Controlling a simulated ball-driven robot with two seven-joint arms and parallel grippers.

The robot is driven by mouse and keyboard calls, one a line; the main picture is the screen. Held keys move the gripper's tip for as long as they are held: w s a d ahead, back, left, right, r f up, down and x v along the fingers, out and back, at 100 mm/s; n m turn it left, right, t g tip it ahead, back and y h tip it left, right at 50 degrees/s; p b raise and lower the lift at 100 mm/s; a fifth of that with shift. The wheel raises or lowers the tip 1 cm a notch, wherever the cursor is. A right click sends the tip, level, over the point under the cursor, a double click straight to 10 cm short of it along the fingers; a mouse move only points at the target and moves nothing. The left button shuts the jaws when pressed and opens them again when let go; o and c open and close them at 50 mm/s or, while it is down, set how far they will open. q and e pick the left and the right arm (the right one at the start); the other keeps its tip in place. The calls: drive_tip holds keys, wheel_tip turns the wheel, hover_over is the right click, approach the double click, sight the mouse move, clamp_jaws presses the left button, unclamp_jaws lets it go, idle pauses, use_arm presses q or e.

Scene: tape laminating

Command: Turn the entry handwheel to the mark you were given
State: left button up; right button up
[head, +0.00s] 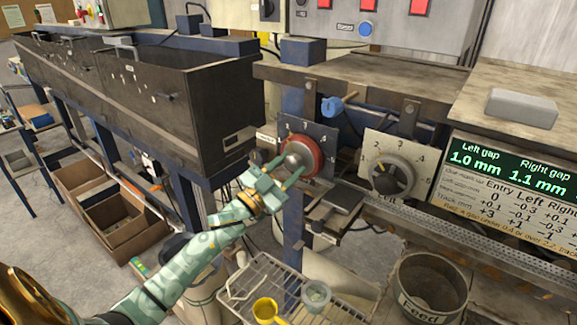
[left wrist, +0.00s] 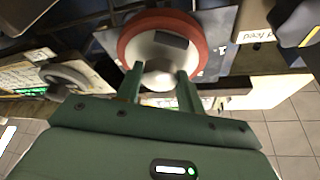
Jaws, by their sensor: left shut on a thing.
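A handwheel with a red rim (head: 313,148) and a silver hub stands on a numbered dial plate (head: 328,134); the lower part of its scale is hidden. My left gripper (head: 283,168) is at this wheel, its fingers shut on the hub. In the left wrist view the fingers (left wrist: 160,88) lie on both sides of the silver hub (left wrist: 158,72), inside the red rim (left wrist: 205,35). Which wheel is labelled entry cannot be read. My right gripper is not in view.
A blue knob (head: 333,106) juts out above the wheels. A wire rack (head: 285,292) with cups and a Feed bucket (head: 428,288) stand below.

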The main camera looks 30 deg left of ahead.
use_arm(q)
drive_tip(key=m+h, duration=0.1)
drive_tip(key=m, duration=0.1)
drive_tip(key=m+g+h+p, duration=0.1)
drive_tip(key=m, duration=0.1)
drive_tip(key=shift+a+r+m, duration=0.15)
drive_tip(key=shift+m, duration=0.25)
drive_tip(key=shift+m+g+h+p, duration=0.4)
drive_tip(key=shift+m+g+p, duration=0.45)
drive_tip(key=shift+m, duration=1.25)
drive_tip(key=o, duration=1)
drive_tip(key=b+v, duration=0.2)
drive_tip(key=v, duration=1.4)
drive_tip(key=shift+s+a+r, duration=0.15)
drive_tip(key=shift+a, duration=0.05)
